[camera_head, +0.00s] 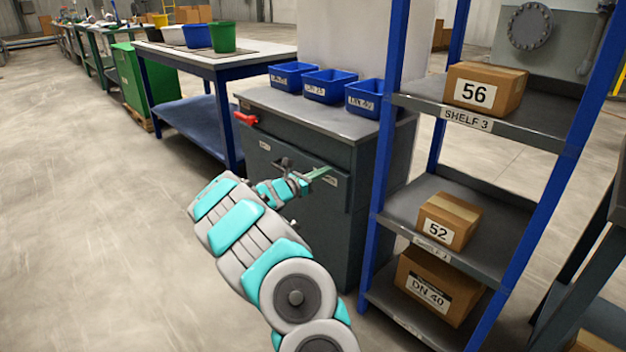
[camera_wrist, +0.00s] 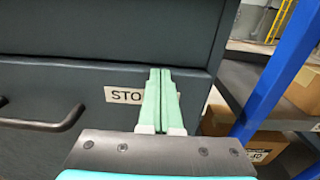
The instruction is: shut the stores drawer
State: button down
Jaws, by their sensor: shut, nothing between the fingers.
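The stores drawer (camera_head: 342,196) is a dark grey front in the upper part of a grey cabinet (camera_head: 345,160). Its front seems to stand out from the cabinet, but I cannot tell how far. In the wrist view the drawer front (camera_wrist: 55,88) carries a dark bar handle (camera_wrist: 45,122) at left and a label (camera_wrist: 118,95) reading "STO", the rest hidden behind my fingers. My gripper (camera_head: 328,170) is shut and empty, its green fingers together. In the wrist view the fingertips (camera_wrist: 160,72) are in front of the drawer face, right of the handle; I cannot tell whether they touch it.
Blue bins (camera_head: 328,86) stand on the cabinet top, and a red handle (camera_head: 246,119) sticks out at its left corner. A blue-framed shelf rack (camera_head: 378,175) with boxes stands close on the right. A workbench (camera_head: 215,65) is behind at left. The floor (camera_head: 90,220) at left is clear.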

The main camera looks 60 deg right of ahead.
jog(key=shift+s+d+r, duration=0.1)
jog(key=shift+d, duration=0.25)
jog(key=shift+r, duration=0.1)
jog(key=v, duration=1.4)
jog(key=shift+a, duration=0.1)
